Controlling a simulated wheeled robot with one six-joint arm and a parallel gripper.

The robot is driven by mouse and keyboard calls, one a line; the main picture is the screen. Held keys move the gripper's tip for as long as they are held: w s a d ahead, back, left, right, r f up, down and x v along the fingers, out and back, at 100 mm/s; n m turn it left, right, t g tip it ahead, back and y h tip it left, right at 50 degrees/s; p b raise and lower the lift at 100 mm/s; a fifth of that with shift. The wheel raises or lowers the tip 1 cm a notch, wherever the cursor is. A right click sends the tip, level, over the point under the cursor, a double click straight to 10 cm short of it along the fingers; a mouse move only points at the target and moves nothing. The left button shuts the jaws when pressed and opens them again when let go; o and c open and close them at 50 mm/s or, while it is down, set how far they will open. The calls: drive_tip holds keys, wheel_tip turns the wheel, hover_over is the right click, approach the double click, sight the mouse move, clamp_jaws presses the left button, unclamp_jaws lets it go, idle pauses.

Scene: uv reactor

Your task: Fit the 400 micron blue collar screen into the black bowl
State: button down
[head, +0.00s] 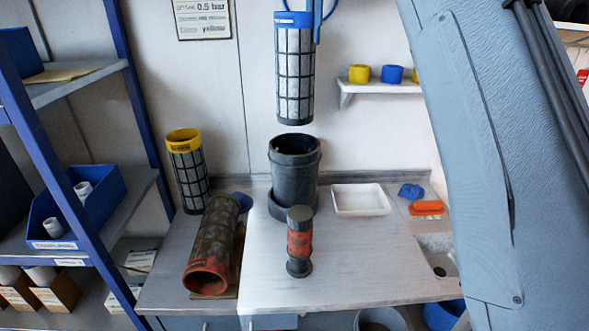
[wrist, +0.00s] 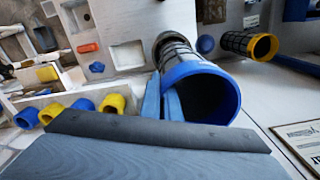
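The blue collar screen (head: 294,75), a grey mesh cylinder with a blue top ring, hangs upright in the head view. My gripper (head: 317,14) is shut on the right side of its blue collar, and the wrist view shows the fingers (wrist: 163,98) pinching the collar's rim (wrist: 232,98). The black bowl (head: 294,180) stands open and upright on the bench. The screen's lower end shows just above the bowl's mouth, with a small gap between them. In the wrist view the screen hides most of the bowl. The micron marking is not readable.
A yellow collar screen (head: 187,165) and a rusty tube (head: 210,250) are left of the bowl. A red and black cylinder (head: 299,245) stands in front. A white tray (head: 360,200) is to the right. A wall shelf (head: 375,87) holds yellow and blue rings.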

sight(311, 108)
drive_tip(key=f+b, duration=0.1)
drive_tip(key=f, duration=0.1)
drive_tip(key=w+f+b, duration=0.1)
drive_tip(key=f+b, duration=0.1)
drive_tip(key=shift+w+f, duration=0.15)
wheel_tip(311, 108, down, 28)
drive_tip(key=p, duration=0.4)
drive_tip(key=c, duration=2.3)
unclamp_jaws()
wheel_tip(311, 108, up, 12)
drive_tip(key=b, duration=0.3)
drive_tip(key=shift+r, duration=0.2)
drive_tip(key=s+d+f+n, duration=0.1)
drive_tip(key=s+d+f, duration=0.2)
drive_tip(key=s+f, duration=0.3)
drive_tip(key=s+d+f+n, duration=0.1)
drive_tip(key=s+d+f, duration=0.3)
drive_tip(key=s, duration=1.3)
drive_tip(key=s+d+f+n+t, duration=0.1)
drive_tip(key=s+d+f, duration=0.3)
drive_tip(key=s+f, duration=0.5)
drive_tip(key=s, duration=0.3)
drive_tip(key=shift+f+n, duration=0.3)
drive_tip(key=shift+f, duration=0.05)
